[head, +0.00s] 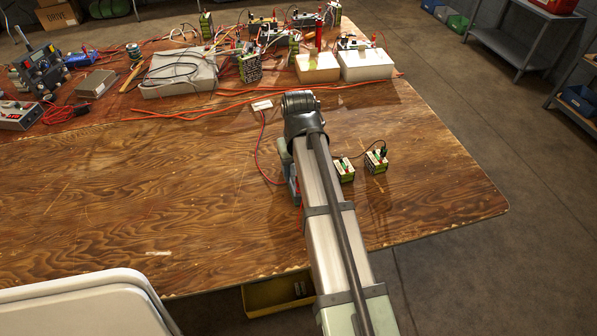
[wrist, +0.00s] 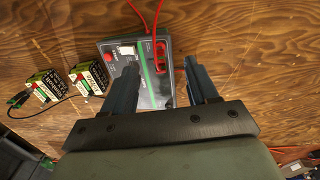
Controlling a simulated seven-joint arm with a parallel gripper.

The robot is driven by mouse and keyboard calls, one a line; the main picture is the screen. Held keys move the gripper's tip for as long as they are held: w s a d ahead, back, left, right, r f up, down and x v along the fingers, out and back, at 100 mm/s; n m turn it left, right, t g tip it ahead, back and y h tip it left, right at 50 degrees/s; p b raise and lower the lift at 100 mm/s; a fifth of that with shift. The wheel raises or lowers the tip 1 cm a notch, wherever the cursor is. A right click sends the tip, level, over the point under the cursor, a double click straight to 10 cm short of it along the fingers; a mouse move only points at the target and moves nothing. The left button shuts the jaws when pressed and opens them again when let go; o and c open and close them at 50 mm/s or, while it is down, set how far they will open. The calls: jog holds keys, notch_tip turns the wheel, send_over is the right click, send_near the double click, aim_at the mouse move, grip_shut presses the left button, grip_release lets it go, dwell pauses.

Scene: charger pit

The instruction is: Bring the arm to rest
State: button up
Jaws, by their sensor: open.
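In the wrist view, my gripper (wrist: 160,63) is open, its two dark fingers apart with nothing held between them. Beyond and between the fingers is a grey charger box (wrist: 152,92) with a green stripe, a red knob and red leads. The left finger covers part of it; I cannot tell whether they touch. In the head view, my arm reaches from the lower right over the wooden table (head: 120,215). It hides most of the gripper and the charger box.
Two green-and-black battery packs stand close by, one (head: 376,162) with a dark lead and another (head: 344,170) beside my arm. White trays (head: 365,65), packs and cables crowd the table's back. A yellow bin (head: 262,300) is below the front edge. The table's front left is clear.

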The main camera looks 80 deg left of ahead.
jog(key=shift+r, duration=2.75)
